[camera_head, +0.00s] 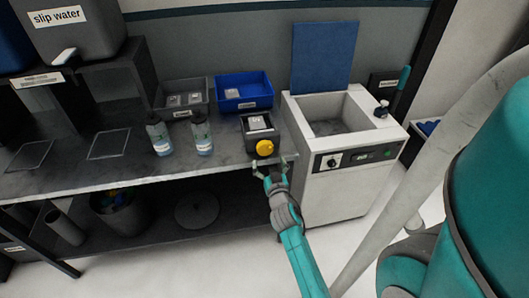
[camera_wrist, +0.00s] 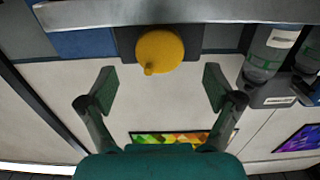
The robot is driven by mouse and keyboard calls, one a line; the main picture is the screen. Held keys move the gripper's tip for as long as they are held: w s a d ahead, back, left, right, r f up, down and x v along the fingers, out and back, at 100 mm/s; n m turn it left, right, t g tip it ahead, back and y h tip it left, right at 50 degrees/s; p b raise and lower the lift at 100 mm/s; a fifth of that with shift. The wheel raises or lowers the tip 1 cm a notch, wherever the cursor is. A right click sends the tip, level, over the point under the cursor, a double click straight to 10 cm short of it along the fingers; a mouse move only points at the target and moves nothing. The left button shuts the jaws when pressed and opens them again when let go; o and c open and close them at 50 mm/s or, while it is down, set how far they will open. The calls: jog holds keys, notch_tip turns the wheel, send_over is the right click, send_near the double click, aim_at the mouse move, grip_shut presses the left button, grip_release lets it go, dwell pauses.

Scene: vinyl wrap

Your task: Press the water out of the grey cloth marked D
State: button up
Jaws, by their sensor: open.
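A small dark box (camera_head: 259,136) with a round yellow knob (camera_head: 264,148) on its front stands at the front edge of the bench, left of the white machine. A pale grey labelled piece (camera_head: 257,122) shows in its top; I cannot read a D on it or tell whether it is the cloth. In the wrist view the yellow knob (camera_wrist: 160,50) lies ahead, between the lines of my two fingers. My gripper (camera_head: 272,166) is open and empty, just below and in front of the knob, apart from it. Its spread fingers also show in the wrist view (camera_wrist: 158,88).
A grey bin (camera_head: 181,111) and a blue bin (camera_head: 243,104) hold small labelled pieces behind the box. Two bottles (camera_head: 159,138) (camera_head: 202,138) stand to its left. The white machine (camera_head: 335,170), with its blue lid (camera_head: 323,55) raised, is close on the right.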

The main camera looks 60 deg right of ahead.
aim_at(266, 151)
jog(key=shift+x, duration=2.9)
jog(key=c, duration=1.1)
